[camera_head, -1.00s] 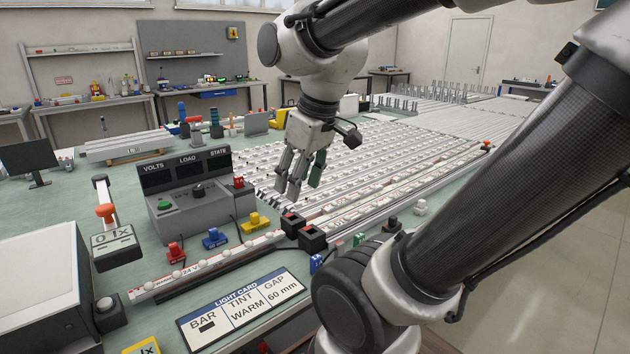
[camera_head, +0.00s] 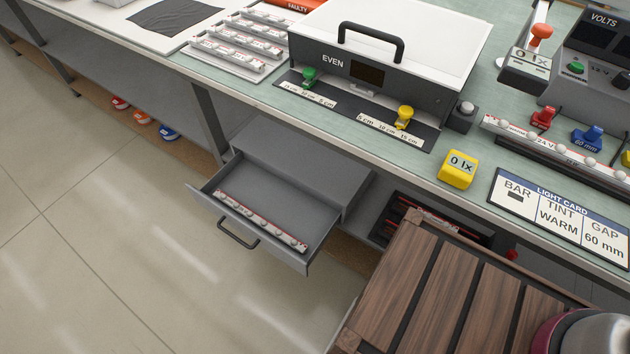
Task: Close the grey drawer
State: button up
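The grey drawer (camera_head: 318,232) is pulled out of a grey cabinet (camera_head: 300,160) under the workbench. A light strip (camera_head: 262,220) with a row of white bulbs lies inside it. Its dark bar handle (camera_head: 238,234) is on the front face, toward the lower left. My gripper is not in the current view, so its state and its distance from the drawer do not show.
A slatted wooden surface (camera_head: 450,290) fills the lower right. Open floor (camera_head: 110,250) lies left of the drawer.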

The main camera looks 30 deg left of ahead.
aim_at(310, 218)
jog(key=u, duration=2.25)
